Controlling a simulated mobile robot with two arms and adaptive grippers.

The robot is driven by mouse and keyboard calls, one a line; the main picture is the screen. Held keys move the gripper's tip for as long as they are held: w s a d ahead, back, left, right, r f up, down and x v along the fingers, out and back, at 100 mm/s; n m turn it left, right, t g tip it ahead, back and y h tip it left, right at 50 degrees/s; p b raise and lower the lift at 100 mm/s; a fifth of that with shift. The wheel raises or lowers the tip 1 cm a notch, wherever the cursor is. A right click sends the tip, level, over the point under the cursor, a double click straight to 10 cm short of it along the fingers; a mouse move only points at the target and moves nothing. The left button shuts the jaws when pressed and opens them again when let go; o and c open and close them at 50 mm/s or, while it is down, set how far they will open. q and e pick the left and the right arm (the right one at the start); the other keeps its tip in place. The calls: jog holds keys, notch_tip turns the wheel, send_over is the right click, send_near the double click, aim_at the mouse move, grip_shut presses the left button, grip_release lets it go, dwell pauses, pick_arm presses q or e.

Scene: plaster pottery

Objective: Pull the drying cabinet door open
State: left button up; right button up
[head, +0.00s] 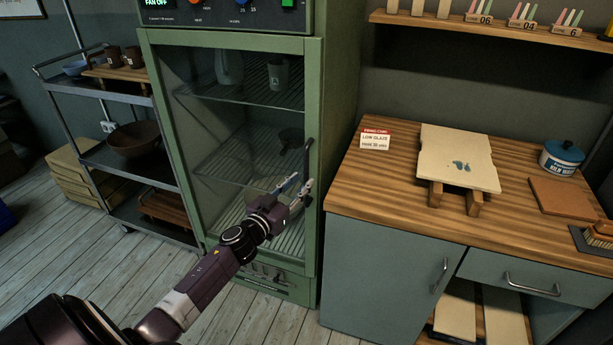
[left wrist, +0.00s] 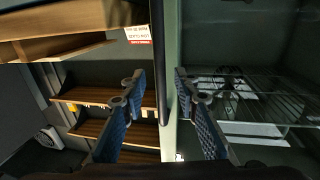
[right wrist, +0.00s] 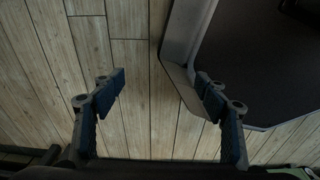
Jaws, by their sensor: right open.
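The green drying cabinet (head: 335,120) stands in the middle of the head view. Its glass-panelled door (head: 170,120) looks shut in its frame. A dark vertical handle (head: 308,155) is on the door's right side. My left gripper (head: 298,186) is open at the lower part of the handle. In the left wrist view a dark bar, apparently the handle (left wrist: 158,60), lies between the spread fingers of the left gripper (left wrist: 160,85); I cannot tell whether they touch it. My right gripper (right wrist: 160,90) is open and empty above the floorboards, outside the head view.
A wooden-topped counter (head: 345,190) with a plaster slab (head: 450,150) and a small sign (head: 375,141) stands right of the cabinet. A metal shelf cart (head: 105,155) with pottery stands to its left. Plank floor (head: 75,245) is clear in front of the cart.

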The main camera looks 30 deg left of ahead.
aim_at(305, 178)
pick_arm(q)
jog(key=shift+w+a+f, duration=0.1)
jog(key=shift+w, duration=2)
grip_shut()
